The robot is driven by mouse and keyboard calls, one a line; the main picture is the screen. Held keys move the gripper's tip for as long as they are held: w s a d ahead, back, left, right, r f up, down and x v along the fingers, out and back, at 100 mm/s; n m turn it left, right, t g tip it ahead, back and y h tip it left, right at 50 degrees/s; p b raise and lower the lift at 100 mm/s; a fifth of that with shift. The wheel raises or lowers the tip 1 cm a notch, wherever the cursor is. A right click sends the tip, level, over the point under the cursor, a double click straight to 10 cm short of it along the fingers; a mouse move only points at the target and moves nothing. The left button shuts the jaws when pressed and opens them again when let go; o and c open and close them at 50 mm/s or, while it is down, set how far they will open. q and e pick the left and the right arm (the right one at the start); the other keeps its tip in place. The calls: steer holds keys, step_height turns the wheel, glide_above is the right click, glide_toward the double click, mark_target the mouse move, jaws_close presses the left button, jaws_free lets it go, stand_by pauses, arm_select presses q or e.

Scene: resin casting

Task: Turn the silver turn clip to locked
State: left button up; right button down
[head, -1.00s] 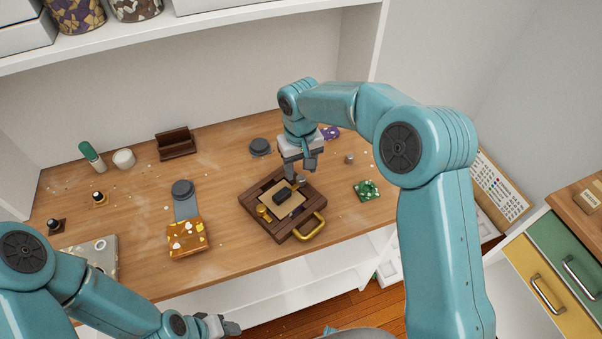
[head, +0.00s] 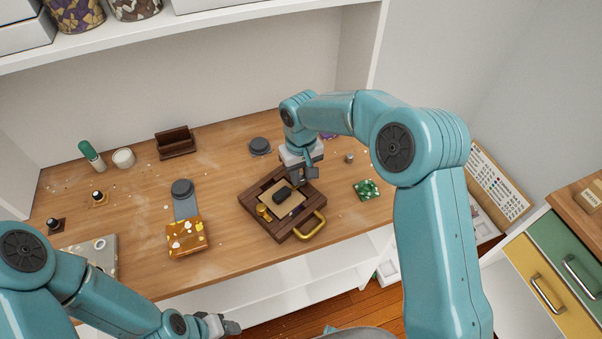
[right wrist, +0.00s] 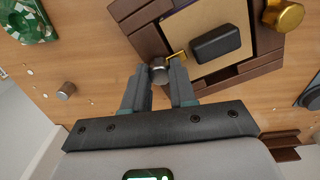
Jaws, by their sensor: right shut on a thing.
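The silver turn clip (right wrist: 158,70) shows in the right wrist view at the edge of a dark wooden frame (right wrist: 135,20). My right gripper (right wrist: 160,76) is shut on its knob, one finger on each side. A small gold bracket (right wrist: 176,57) sits beside the clip. In the head view my right gripper (head: 299,182) reaches down at the back right of the frame (head: 251,205) and hides the clip. A gold knob (head: 263,212) sits at the frame's left side. My left gripper (head: 221,326) is low near the table's front; its jaws are too unclear to read.
A black block (head: 283,194) lies on the tan panel inside the frame. A gold handle (head: 312,227) sticks out at the front. An amber block (head: 187,240) stands left, a green piece (head: 367,190) right. A small metal cylinder (head: 349,158) stands behind the green piece.

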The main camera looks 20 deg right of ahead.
mark_target(301, 177)
steer(key=c, duration=0.9)
jaws_free()
step_height(301, 177, up, 16)
steer(key=shift+r, duration=0.2)
